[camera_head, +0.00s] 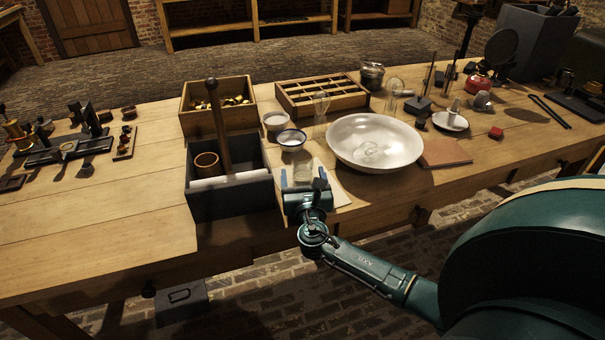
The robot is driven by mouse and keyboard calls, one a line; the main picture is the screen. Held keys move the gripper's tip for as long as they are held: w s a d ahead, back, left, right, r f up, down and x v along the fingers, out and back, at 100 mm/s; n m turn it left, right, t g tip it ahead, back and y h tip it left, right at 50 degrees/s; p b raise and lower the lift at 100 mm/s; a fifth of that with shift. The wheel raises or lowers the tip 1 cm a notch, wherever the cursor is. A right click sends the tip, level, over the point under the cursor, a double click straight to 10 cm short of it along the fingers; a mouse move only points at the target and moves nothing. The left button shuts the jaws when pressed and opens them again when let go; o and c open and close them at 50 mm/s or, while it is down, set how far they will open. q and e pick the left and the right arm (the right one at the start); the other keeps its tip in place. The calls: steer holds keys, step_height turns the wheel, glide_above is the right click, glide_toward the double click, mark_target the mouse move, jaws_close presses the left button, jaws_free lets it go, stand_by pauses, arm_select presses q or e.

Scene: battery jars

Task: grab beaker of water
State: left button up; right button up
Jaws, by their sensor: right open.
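A small clear glass beaker (303,172) stands near the table's front edge, right of the dark divided box. Its water level is too small to make out. My right gripper (303,179) reaches in from the lower right and is open, its two fingers on either side of the beaker as seen from here. I cannot tell whether they touch it. The gripper hides the beaker's lower part. My left gripper is not in view.
The dark box (232,204) with an upright handle stands close on the left. Clear glassware (321,103) stands farther back. The far left tabletop front (90,220) is clear.

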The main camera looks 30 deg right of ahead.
steer(key=shift+x, duration=1.35)
steer(key=shift+c, duration=0.5)
steer(key=c, duration=1.1)
